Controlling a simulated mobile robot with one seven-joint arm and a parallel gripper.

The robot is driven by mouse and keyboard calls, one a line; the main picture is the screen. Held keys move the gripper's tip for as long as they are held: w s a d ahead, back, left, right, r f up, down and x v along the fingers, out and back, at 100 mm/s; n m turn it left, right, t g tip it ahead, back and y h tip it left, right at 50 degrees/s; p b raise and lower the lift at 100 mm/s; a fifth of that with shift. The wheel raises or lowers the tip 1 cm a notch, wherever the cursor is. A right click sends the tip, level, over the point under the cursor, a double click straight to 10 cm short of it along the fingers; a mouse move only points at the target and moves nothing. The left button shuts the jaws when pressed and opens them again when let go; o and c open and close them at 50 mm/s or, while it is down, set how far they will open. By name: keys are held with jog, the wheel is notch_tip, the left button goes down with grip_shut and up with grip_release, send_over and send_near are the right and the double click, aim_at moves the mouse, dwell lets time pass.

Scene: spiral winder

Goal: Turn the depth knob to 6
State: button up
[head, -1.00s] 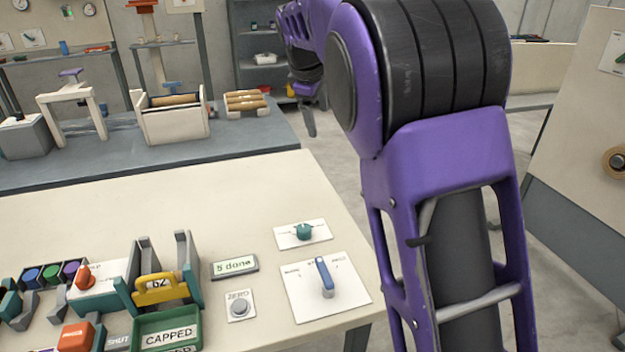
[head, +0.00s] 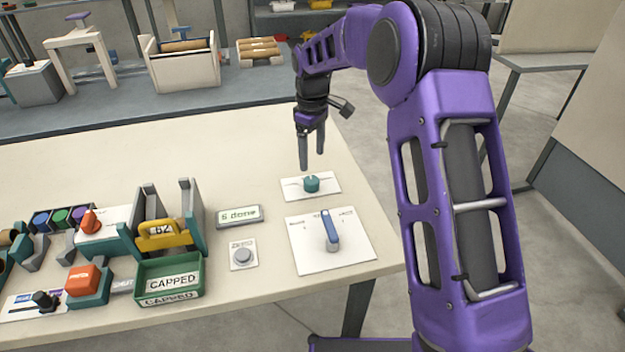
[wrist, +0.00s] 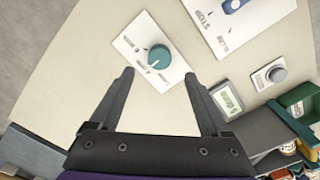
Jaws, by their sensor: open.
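A round teal knob (head: 311,184) with a white pointer line sits on a small white plate (head: 328,187) near the right end of the bench. It shows in the wrist view (wrist: 158,57), ahead of the fingertips and between their lines; the lettering is too small to read. My gripper (head: 312,160) is open and empty, pointing down above and just behind the knob's plate in the head view, apart from it. Both fingers show in the wrist view (wrist: 159,76). A blue lever knob (head: 329,231) stands on a larger white plate (head: 350,250); the wrist view reads STOP there.
A display (head: 239,216) reading "5 done" and a grey ZERO button (head: 243,257) stand left of the plates. The bench behind the knobs is clear.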

aim_at(311, 180)
notch_tip(311, 180, down, 8)
jog(key=shift+f+b, duration=0.2)
jog(key=shift+b, duration=0.15)
grip_shut()
dwell(0.4)
jog(key=shift+m, duration=0.3)
jog(key=m, duration=0.5)
jog(key=shift+m+p, duration=0.3)
jog(key=shift+p, duration=0.1)
jog(key=m, duration=0.5)
jog(key=shift+a+m, duration=0.1)
jog(key=shift+m, duration=0.2)
